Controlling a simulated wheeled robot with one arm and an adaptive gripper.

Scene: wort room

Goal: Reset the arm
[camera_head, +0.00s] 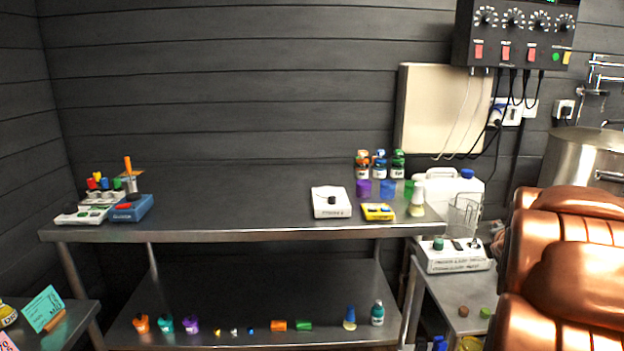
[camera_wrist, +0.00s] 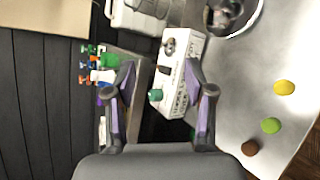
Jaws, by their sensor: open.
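My gripper (camera_wrist: 158,108) shows in the wrist view with its two fingers spread apart and nothing between them that it holds. Behind the gap, a white control box (camera_wrist: 178,75) with a green knob (camera_wrist: 155,95) stands on the side table, apart from the fingers as far as I can tell. In the head view my copper-coloured arm (camera_head: 575,265) fills the right edge, and my gripper is out of that view.
A steel table (camera_head: 240,232) holds a white scale (camera_head: 331,202), a yellow device (camera_head: 378,211) and small bottles (camera_head: 362,165). Its lower shelf (camera_head: 250,338) bears several small objects. A steel pot (camera_head: 590,155) stands at the right. The table's middle is clear.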

